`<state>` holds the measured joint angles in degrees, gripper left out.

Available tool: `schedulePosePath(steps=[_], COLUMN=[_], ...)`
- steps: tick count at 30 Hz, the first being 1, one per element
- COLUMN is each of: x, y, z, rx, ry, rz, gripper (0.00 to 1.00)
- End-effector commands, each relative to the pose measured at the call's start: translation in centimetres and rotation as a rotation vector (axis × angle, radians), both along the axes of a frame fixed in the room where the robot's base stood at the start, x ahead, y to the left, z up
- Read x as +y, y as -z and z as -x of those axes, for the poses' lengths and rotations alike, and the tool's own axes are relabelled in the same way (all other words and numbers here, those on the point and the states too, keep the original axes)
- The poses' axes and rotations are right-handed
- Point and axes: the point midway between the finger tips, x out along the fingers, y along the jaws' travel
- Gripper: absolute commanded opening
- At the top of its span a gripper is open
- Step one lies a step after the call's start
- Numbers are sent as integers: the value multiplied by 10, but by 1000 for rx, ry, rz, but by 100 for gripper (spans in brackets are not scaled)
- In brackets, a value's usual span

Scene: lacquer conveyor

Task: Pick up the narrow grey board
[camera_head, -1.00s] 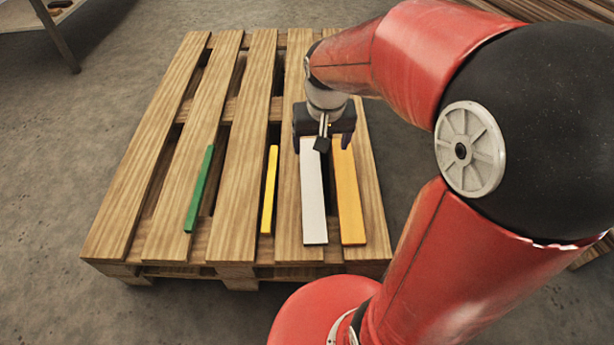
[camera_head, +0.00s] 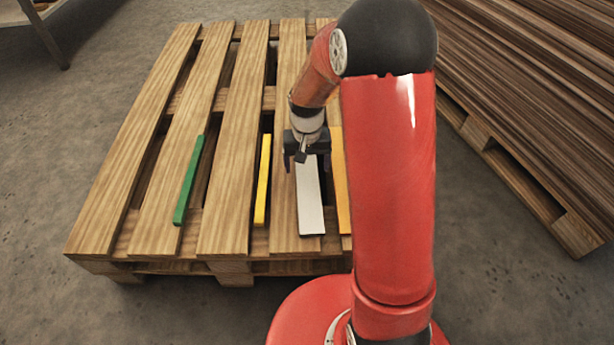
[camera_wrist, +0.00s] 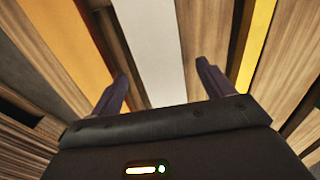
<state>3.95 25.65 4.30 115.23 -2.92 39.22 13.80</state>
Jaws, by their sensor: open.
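The pale grey board (camera_head: 311,205) lies lengthwise on a slat of the wooden pallet, and its far end is hidden by my gripper. It also shows in the wrist view (camera_wrist: 152,40), running up between the fingers. My gripper (camera_head: 306,166) is open and empty over the far part of the grey board. In the wrist view its fingers (camera_wrist: 163,72) point along either side of the board, apart from it. I cannot tell the exact height above the board.
An orange board (camera_head: 342,200) lies just right of the grey one, partly behind my arm. A yellow strip (camera_head: 262,180) and a green strip (camera_head: 188,180) lie to the left. The pallet (camera_head: 225,235) has gaps between slats. Stacked planks (camera_head: 530,80) stand at right.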

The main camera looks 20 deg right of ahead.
Motion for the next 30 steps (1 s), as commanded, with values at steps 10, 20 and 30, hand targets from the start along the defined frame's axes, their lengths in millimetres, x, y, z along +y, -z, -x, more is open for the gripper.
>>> schedulePosePath(steps=[10,20,30], x=[0,0,0], y=[20,19,19], z=[0,0,0], rx=[0,0,-1], ry=[-1,-1,-1], rz=[0,0,0], gripper=[80,39,24])
